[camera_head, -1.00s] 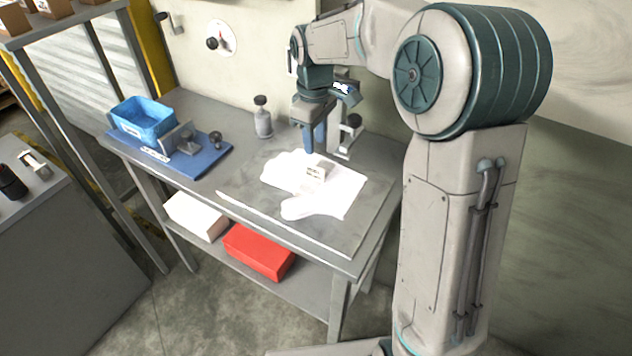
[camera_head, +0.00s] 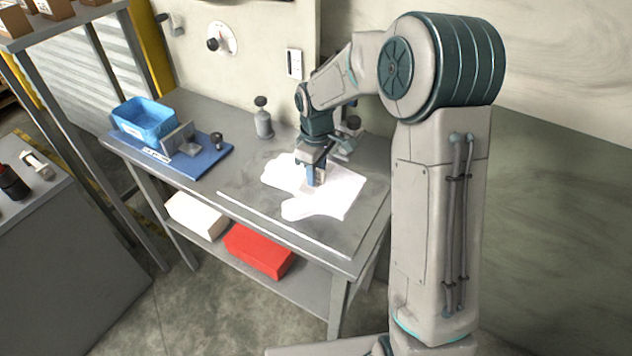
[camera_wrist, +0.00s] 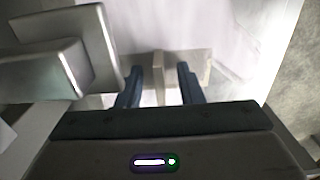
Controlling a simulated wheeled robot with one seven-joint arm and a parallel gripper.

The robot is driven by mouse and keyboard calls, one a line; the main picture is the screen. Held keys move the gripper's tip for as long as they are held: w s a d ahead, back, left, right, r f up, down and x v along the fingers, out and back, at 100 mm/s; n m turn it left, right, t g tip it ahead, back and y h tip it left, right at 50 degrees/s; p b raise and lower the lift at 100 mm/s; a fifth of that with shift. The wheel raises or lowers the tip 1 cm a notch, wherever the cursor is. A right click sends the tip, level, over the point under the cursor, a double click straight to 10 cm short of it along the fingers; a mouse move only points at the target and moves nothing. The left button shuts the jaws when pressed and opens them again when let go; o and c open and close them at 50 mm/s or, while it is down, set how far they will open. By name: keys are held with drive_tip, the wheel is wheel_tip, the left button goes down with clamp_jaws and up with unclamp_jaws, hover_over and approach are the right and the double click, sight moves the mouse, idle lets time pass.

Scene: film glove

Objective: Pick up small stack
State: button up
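The small stack (camera_wrist: 205,64) is a pale, low block with an upright rib (camera_wrist: 158,72), seen in the wrist view. In the head view it is mostly hidden by my gripper (camera_head: 314,180). It rests on a white glove-shaped film (camera_head: 310,208) on the grey workbench. In the wrist view my gripper (camera_wrist: 160,84) has its two dark fingers apart, one on each side of the rib. Gaps show between the fingers and the rib. Whether the fingertips touch the block below cannot be told.
A metal fixture (camera_wrist: 62,62) stands close left of my fingers in the wrist view. A blue bin (camera_head: 145,122) and a blue board (camera_head: 205,160) sit at the bench's left. A grey knobbed weight (camera_head: 263,124) stands behind. Red (camera_head: 258,250) and white (camera_head: 196,215) boxes lie on the lower shelf.

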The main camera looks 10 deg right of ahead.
clamp_jaws()
drive_tip(key=shift+r, duration=0.1)
